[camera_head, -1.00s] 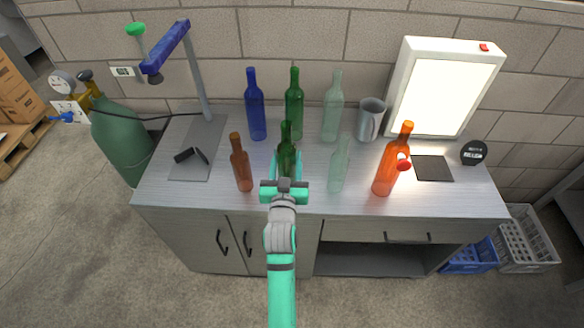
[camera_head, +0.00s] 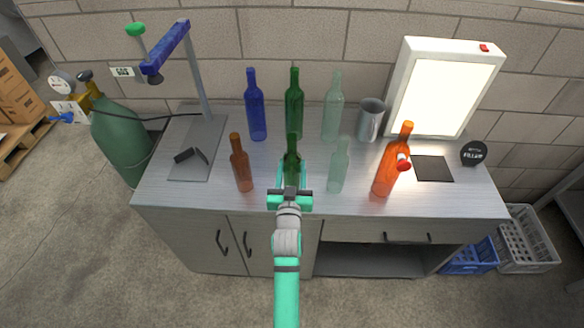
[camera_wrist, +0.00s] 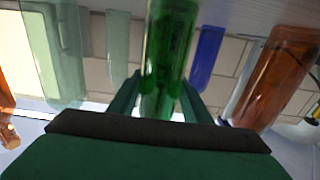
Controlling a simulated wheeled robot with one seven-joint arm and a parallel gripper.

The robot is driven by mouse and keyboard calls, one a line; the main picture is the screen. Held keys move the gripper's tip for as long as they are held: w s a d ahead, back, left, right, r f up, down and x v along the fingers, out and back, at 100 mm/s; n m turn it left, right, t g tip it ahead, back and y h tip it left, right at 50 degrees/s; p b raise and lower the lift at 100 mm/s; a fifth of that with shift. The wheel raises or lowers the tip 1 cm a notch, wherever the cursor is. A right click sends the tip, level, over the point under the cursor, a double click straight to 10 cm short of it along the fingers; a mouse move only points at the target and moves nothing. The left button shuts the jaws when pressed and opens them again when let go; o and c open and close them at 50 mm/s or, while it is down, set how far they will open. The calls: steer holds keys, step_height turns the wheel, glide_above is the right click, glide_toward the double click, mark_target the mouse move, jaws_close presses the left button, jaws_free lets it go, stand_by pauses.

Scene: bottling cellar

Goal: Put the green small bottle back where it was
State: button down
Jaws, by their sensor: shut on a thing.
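The small green bottle (camera_head: 292,160) is upright in my gripper (camera_head: 291,178), which is shut on it at the front middle of the bench. It also shows between my gripper's fingers in the wrist view (camera_wrist: 168,50). It stands in the front row between the small brown bottle (camera_head: 242,165) and the small clear bottle (camera_head: 338,168). My gripper hides its lower part, so I cannot tell whether its base touches the bench top. A taller green bottle (camera_head: 294,103) stands behind it in the back row.
A blue bottle (camera_head: 255,108) and a tall clear bottle (camera_head: 332,110) flank the tall green one. A metal jug (camera_head: 370,120), an orange bottle (camera_head: 388,170) and a light box (camera_head: 440,90) stand to the right. A blue-headed stand (camera_head: 196,75) is at left. Bare bench top (camera_head: 215,200) lies in front.

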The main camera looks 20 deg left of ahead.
steer(key=c, duration=0.9)
jaws_free()
steer(key=shift+c, duration=0.2)
steer(key=shift+s, duration=0.15)
steer(key=s+d+f+h, duration=0.15)
steer(key=s+d, duration=0.25)
steer(key=s, duration=0.5)
steer(key=s+d+f+m+g, duration=0.1)
steer(key=s+d+f, duration=0.3)
steer(key=s, duration=0.5)
steer(key=s+d+f+h, duration=0.1)
steer(key=s+d, duration=0.4)
steer(key=s, duration=0.4)
steer(key=s+d+r+m+h, duration=0.1)
steer(key=s+d, duration=0.2)
steer(key=s, duration=0.6)
steer(key=s+d+r+m+g+h, duration=0.1)
steer(key=s+d+r, duration=0.1)
steer(key=s, duration=0.7)
steer(key=shift+d, duration=0.85)
steer(key=shift+h, duration=0.25)
